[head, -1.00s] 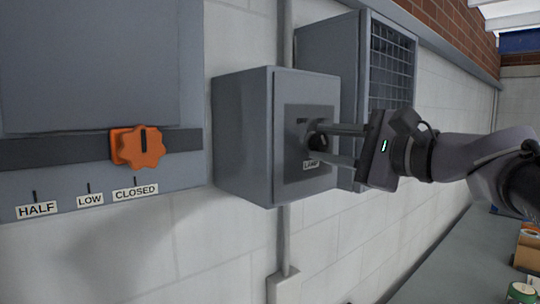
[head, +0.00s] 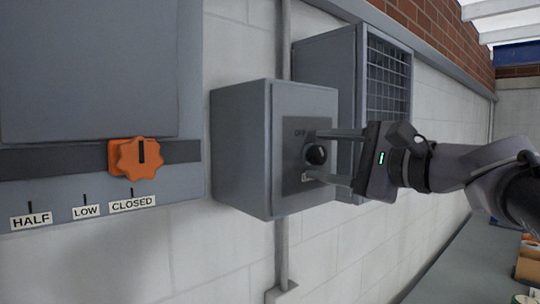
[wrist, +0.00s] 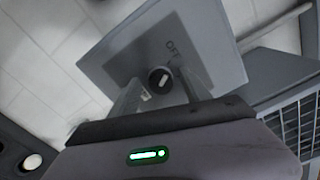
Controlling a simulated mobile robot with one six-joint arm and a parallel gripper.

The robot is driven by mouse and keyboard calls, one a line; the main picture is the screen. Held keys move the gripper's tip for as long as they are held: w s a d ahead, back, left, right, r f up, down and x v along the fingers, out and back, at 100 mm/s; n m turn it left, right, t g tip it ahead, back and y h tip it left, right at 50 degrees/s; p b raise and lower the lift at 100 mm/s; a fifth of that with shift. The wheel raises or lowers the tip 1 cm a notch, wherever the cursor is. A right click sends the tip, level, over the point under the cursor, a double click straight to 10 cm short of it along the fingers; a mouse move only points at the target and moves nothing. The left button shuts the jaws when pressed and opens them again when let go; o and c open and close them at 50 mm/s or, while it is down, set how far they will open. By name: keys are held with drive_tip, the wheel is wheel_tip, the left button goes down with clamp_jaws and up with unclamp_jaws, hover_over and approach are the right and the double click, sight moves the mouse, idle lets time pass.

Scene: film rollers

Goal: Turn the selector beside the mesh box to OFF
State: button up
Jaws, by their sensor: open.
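The selector is a round black knob (head: 315,154) on the dark face plate of a grey box (head: 240,150), beside the mesh box (head: 388,80). An OFF marking (head: 299,133) shows at the upper left of the knob. A small label below is partly covered by a finger. In the wrist view the knob (wrist: 160,79) has a pale pointer mark; I cannot tell for certain which position it points to. My gripper (head: 314,156) is open, with one finger above and one below the knob. Gaps show between the knob and both fingers.
An orange lobed knob (head: 136,159) sits on a grey panel at left, above HALF, LOW and CLOSED labels. A conduit (head: 283,245) runs down the wall below the box. A grey counter (head: 445,260) with several items lies at lower right.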

drive_tip(key=b+v, duration=0.1)
drive_tip(key=v, duration=1.6)
drive_tip(key=shift+s+b, duration=0.2)
drive_tip(key=shift+b, duration=0.1)
drive_tip(key=shift+d, duration=0.1)
